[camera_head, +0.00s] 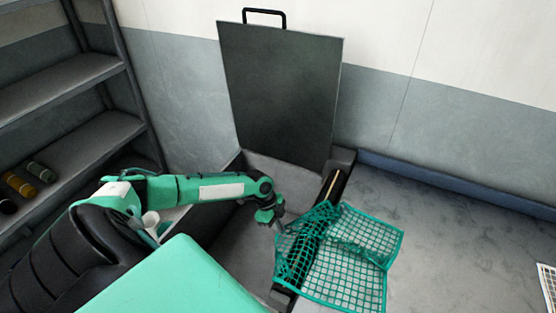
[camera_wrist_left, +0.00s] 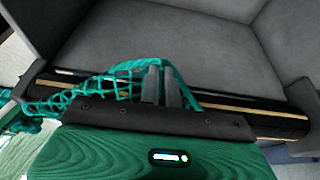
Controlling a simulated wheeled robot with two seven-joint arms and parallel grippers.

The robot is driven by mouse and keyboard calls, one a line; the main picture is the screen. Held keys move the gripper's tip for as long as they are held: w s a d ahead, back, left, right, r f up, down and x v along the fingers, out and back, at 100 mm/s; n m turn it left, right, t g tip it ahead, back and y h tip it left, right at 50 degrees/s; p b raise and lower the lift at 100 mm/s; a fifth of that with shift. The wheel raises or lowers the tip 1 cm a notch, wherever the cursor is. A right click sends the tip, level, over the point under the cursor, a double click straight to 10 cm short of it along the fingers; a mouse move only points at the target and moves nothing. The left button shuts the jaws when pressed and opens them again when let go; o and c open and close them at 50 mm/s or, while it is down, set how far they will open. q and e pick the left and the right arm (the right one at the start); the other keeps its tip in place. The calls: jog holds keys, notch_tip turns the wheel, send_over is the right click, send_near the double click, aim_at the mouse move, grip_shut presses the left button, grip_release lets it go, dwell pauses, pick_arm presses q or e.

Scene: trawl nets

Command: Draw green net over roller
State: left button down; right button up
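The green net (camera_head: 350,262) lies partly on the grey table and partly bunched over the dark roller. The roller (camera_head: 336,184) has a pale stripe and runs along the edge between table and bin; it also shows in the left wrist view (camera_wrist_left: 262,123). My left gripper (camera_head: 281,229) is on the bin side of the roller, at the net's left edge. In the left wrist view its two fingers (camera_wrist_left: 161,86) are close together with green mesh (camera_wrist_left: 110,88) bunched around them, and they appear shut on it. The net hides part of the roller. My right gripper is out of view.
A grey open bin (camera_head: 232,225) lies left of the roller, with its dark lid (camera_head: 280,95) raised against the wall. A white mesh (camera_head: 547,286) shows at the right edge. Shelves (camera_head: 70,75) stand at left.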

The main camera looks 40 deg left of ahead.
pick_arm(q)
jog(key=shift+c, duration=1.4)
grip_release()
notch_tip(320, 180, up, 6)
jog(key=a+y+p, duration=0.1)
jog(key=y+p, duration=0.1)
jog(key=p, duration=0.5)
jog(key=shift+s+g, duration=0.2)
jog(key=shift+g, duration=0.1)
jog(key=shift+a, duration=0.1)
notch_tip(320, 180, up, 14)
jog(key=a+b, duration=0.2)
jog(key=b, duration=0.2)
jog(key=shift+s+f, duration=0.2)
jog(key=shift+s, duration=0.05)
